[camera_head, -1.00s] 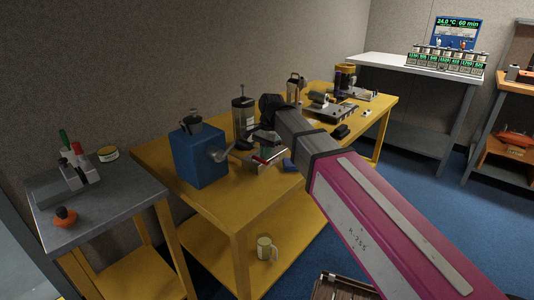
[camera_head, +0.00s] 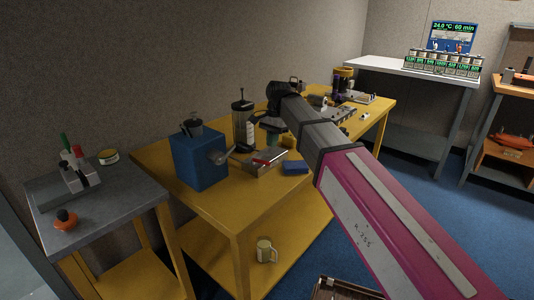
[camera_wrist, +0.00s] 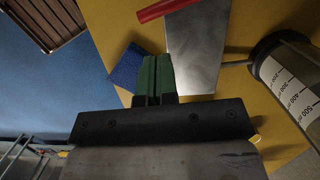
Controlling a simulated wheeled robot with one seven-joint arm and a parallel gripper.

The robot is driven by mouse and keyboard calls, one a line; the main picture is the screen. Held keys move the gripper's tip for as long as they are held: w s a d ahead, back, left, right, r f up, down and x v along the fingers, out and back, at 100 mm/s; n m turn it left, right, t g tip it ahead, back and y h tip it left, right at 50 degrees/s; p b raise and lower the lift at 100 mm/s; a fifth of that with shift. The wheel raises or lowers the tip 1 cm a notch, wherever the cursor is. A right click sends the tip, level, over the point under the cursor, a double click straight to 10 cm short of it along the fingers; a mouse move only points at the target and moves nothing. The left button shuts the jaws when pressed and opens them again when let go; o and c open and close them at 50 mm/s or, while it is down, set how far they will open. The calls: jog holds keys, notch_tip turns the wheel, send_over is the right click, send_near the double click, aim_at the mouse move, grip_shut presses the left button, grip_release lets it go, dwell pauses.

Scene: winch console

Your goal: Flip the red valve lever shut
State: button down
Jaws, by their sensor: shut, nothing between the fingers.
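A red bar-like handle (camera_head: 264,158) lies along a grey metal block (camera_head: 262,167) on the yellow table. In the wrist view the red handle (camera_wrist: 165,9) shows at the top edge, beyond the fingertips, with the bright metal block (camera_wrist: 200,50) beside it. My gripper (camera_head: 272,139) is above and behind the block in the head view. In the wrist view its green fingers (camera_wrist: 157,72) are together, empty and apart from the red handle. A second red-handled lever (camera_head: 77,151) stands beside a green one on a grey box at the left. Labels are not readable.
A blue box (camera_head: 198,158) with a metal crank stands left of the block. A clear graduated cylinder (camera_head: 243,126) stands behind it. A blue pad (camera_head: 295,167) lies to the right. The front of the yellow table (camera_head: 240,205) is clear. A mug (camera_head: 265,250) sits on the lower shelf.

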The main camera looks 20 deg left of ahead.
jog(key=v, duration=0.7)
jog(key=n, duration=0.2)
send_near(261, 164)
jog(key=w+f, duration=0.1)
jog(key=w+d+f, duration=0.1)
jog(key=w+f, duration=0.1)
jog(key=shift+w+f, duration=0.2)
jog(key=shift+w, duration=0.1)
jog(key=shift+s+f, duration=1.1)
jog(key=shift+s, duration=0.15)
jog(key=shift+s+a+f, duration=0.1)
jog(key=shift+s+f, duration=0.25)
jog(key=shift+s, duration=0.1)
